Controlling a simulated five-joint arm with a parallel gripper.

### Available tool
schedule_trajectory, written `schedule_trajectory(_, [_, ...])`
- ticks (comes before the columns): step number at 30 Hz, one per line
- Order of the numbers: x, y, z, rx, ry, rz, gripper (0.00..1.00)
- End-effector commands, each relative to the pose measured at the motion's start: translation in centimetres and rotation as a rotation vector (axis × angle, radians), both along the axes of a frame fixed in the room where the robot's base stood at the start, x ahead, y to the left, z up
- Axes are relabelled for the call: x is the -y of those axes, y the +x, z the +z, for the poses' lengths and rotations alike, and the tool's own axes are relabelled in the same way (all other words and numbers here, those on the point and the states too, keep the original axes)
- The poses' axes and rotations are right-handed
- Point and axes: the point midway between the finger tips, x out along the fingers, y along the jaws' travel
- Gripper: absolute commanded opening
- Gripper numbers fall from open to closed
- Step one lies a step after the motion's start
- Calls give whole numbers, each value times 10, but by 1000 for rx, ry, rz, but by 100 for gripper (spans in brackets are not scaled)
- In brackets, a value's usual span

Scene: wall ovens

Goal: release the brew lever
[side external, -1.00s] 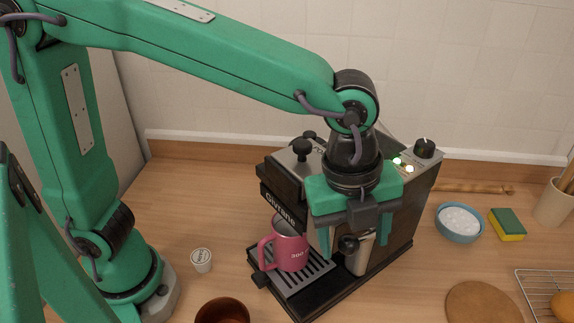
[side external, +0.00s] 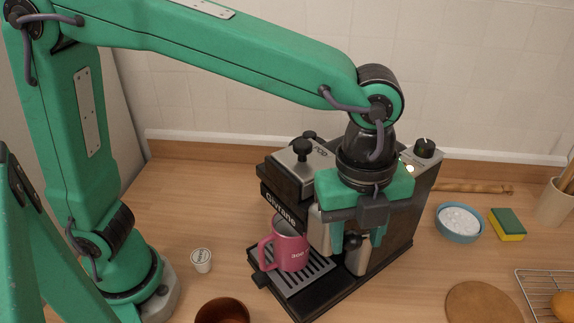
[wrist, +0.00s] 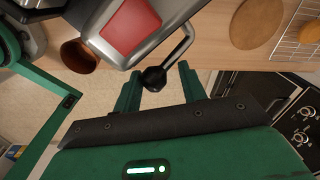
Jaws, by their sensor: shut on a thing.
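The coffee machine (side external: 295,168) stands on the wooden counter, black and steel, with a pink mug (side external: 291,246) on its drip tray. The brew lever (wrist: 181,44) shows in the wrist view as a bent metal rod ending in a black knob (wrist: 154,79). My gripper (side external: 357,240) is at the machine's near side, pointing down. In the wrist view my gripper (wrist: 158,80) has its two green fingers either side of the knob and is shut on it. In the side view the fingers partly hide the lever.
A coffee pod (side external: 201,260) and a brown bowl (side external: 223,312) stand left of and in front of the machine. A blue bowl (side external: 460,222), a sponge (side external: 507,224), a round board (side external: 482,304) and a wire rack (side external: 545,290) lie to the right.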

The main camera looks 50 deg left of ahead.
Motion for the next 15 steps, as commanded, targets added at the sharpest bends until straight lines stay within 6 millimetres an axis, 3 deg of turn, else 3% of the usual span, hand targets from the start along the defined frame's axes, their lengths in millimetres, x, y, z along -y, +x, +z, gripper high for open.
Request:
schedule_trajectory(10, [-4,5,3,-8,8,24,0])
schedule_trajectory(11, [-4,5,3,-8,8,23,45])
schedule_trajectory(14, [-5,5,3,-9,9,23,64])
schedule_trajectory(15, [-5,5,3,-8,8,21,64])
